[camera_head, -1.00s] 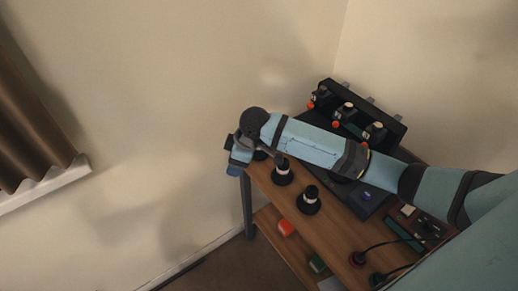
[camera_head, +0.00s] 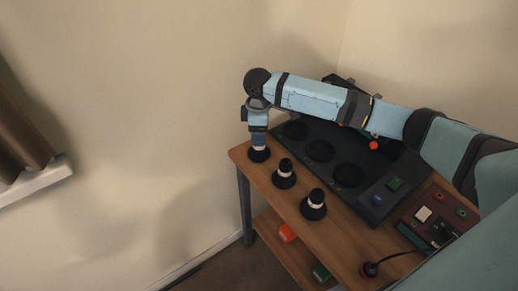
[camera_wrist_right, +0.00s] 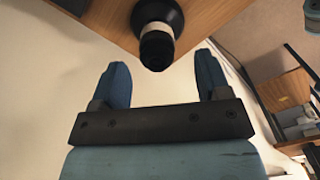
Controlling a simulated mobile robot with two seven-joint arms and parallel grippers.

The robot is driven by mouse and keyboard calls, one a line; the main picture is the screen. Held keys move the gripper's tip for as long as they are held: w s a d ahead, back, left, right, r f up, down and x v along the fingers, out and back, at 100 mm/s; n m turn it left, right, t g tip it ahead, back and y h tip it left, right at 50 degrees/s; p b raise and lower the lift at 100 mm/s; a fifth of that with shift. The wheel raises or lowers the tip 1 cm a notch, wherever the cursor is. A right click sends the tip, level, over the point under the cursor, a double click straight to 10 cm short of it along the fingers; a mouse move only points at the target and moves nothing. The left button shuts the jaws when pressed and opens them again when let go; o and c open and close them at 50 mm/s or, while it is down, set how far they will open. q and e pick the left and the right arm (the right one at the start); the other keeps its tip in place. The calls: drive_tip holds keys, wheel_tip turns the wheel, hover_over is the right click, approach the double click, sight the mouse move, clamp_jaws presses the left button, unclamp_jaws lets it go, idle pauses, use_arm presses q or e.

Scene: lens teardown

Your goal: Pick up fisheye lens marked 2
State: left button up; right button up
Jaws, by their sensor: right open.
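Three black lenses with pale bands stand upright in a row on the wooden table: a left one (camera_head: 259,155), a middle one (camera_head: 284,174) and a right one (camera_head: 313,205). I cannot read a 2 on any of them. My right gripper (camera_head: 258,140) points down over the left lens and partly covers it. In the right wrist view, the open blue fingers (camera_wrist_right: 162,70) have a lens (camera_wrist_right: 157,38) just beyond their tips, roughly in line with the gap. The gap between the fingers is empty. My left gripper is out of view.
A dark panel (camera_head: 335,190) with round recesses lies behind the lenses. My right arm crosses above it and hides part of a rack. A reddish box (camera_head: 421,212) with a cable is at the right. Red (camera_head: 287,232) and green (camera_head: 321,271) blocks sit on the lower shelf.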

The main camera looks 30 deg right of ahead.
sight(257, 154)
wheel_tip(257, 154, down, 6)
drive_tip(key=shift+w+d+r+b, duration=0.1)
drive_tip(key=shift+d+r+b, duration=0.1)
drive_tip(key=shift+b, duration=0.2)
drive_tip(key=shift+c, duration=0.3)
drive_tip(key=c, duration=1)
